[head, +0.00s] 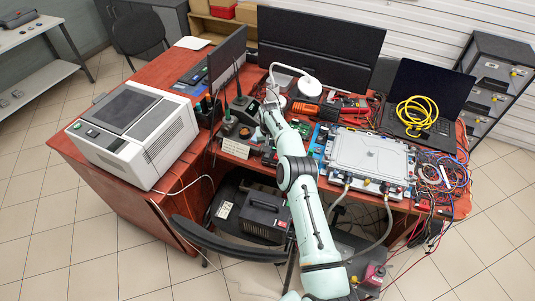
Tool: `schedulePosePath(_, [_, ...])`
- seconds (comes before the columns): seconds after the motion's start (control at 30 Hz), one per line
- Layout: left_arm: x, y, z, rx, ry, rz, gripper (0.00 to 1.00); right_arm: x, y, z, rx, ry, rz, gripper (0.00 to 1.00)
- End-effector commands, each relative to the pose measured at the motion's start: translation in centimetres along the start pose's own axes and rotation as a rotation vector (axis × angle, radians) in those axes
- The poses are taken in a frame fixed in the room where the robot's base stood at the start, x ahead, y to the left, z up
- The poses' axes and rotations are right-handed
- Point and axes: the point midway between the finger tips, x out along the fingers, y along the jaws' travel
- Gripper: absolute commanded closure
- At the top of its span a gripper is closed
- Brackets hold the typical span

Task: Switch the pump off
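A silver plate-like unit (368,153) lies on the right of the desk. Grey hoses (388,222) run from its front edge down below the desk. I cannot tell for sure which thing is the pump; a dark box with a handle (265,216) stands under the desk, left of my arm. One pale green arm of mine reaches up from the bottom, right of centre, across the desk front; it seems to be my right. Its far end is among the tools near the lamp, and its fingers are not clear. My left gripper is not seen.
A white machine with a dark top panel (135,130) fills the left of the desk. Monitors (318,45), a white lamp (309,87), a laptop with coiled yellow cable (417,113) and tangled wires (440,175) crowd the rest. A black chair (235,247) stands in front.

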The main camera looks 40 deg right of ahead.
Motion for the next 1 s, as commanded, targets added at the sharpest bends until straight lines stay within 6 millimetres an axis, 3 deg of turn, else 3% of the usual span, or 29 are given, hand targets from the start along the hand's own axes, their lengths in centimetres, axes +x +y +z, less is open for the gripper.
schedulePosePath(0.8, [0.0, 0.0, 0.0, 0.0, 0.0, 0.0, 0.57, 1.3, 0.0, 0.2, 0.0, -0.002, 0.0, 1.0])
schedulePosePath(1.0, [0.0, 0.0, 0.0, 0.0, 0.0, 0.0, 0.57, 0.6, 0.0, 0.1, 0.0, -0.002, 0.0, 1.0])
